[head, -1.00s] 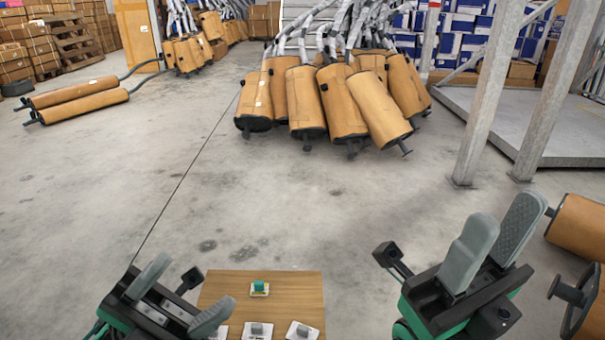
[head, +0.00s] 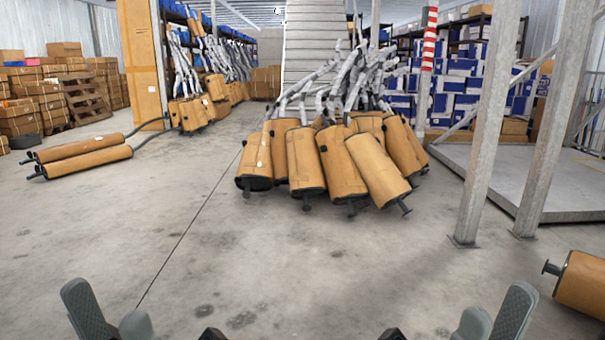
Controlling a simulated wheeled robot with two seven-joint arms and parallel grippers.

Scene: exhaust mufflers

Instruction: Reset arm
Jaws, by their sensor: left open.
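My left gripper (head: 110,318) is at the bottom left edge of the head view. Its two grey finger pads show, standing apart with nothing between them; the rest is cut off by the frame. My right gripper (head: 492,320) is at the bottom right edge. Its grey finger pads show close together, and nothing is seen in them. The gap between the right pads cannot be judged from this angle. Both grippers are in front of bare floor, touching nothing visible.
Several tan mufflers (head: 345,165) stand clustered in the middle distance. Two long mufflers (head: 80,155) lie on the left floor, and another (head: 583,284) is at the right edge. Steel posts (head: 487,130) rise by a low platform (head: 560,190) on the right. The middle floor (head: 300,265) is clear.

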